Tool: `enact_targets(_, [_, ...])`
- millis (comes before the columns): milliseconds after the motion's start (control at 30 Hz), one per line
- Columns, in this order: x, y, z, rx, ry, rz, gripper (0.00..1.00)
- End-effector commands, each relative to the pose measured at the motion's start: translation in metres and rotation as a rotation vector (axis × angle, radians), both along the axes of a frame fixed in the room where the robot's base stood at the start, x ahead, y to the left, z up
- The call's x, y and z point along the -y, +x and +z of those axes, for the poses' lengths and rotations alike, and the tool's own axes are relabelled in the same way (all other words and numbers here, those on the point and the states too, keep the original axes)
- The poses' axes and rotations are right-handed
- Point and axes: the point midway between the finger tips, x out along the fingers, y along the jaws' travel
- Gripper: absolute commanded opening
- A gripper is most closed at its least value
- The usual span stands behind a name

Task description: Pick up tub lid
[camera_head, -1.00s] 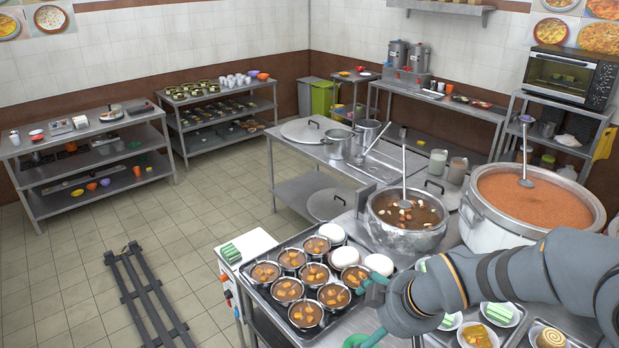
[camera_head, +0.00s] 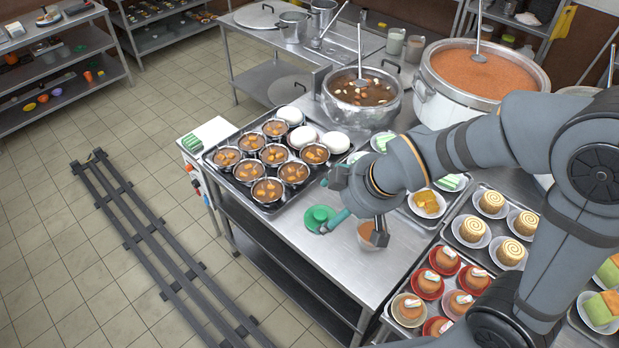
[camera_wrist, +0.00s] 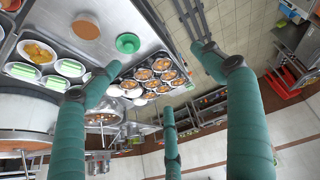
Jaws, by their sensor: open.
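The tub lid looks to be a green round disc with a raised centre (camera_head: 320,217). It lies flat on the steel table in front of my gripper, and also shows in the wrist view (camera_wrist: 127,43). An orange-brown tub (camera_head: 367,235) stands to its right, partly hidden by my gripper; its round brown top shows in the wrist view (camera_wrist: 86,27). My gripper (camera_head: 350,203) has teal fingers, spread open and empty, above the table close to the lid. In the wrist view, the fingers (camera_wrist: 168,85) are apart and nothing lies between them.
A tray of filled bowls (camera_head: 262,208) is left of the lid. Trays of cakes and desserts (camera_head: 447,232) are to the right. A pot of dark soup (camera_head: 362,95) and a large pot of orange congee (camera_head: 432,92) stand behind. Bare steel surrounds the lid's front.

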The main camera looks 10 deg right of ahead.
Motion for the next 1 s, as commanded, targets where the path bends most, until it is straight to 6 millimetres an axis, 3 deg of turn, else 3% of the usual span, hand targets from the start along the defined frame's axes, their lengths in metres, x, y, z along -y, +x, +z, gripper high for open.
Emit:
enact_targets(67, [0.0, 0.0, 0.0, 0.0, 0.0, 0.0, 0.77])
enact_targets(400, [0.0, 0.0, 0.0, 0.0, 0.0, 0.0, 0.57])
enact_targets(700, [-0.002, 0.0, -0.004, 0.0, 0.0, 0.004, 0.57])
enact_targets(867, [-0.009, 0.003, -0.032, -0.001, 0.0, 0.018, 0.57])
enact_targets(1000, [0.019, 0.029, -0.081, -0.019, -0.011, -0.086, 0.57])
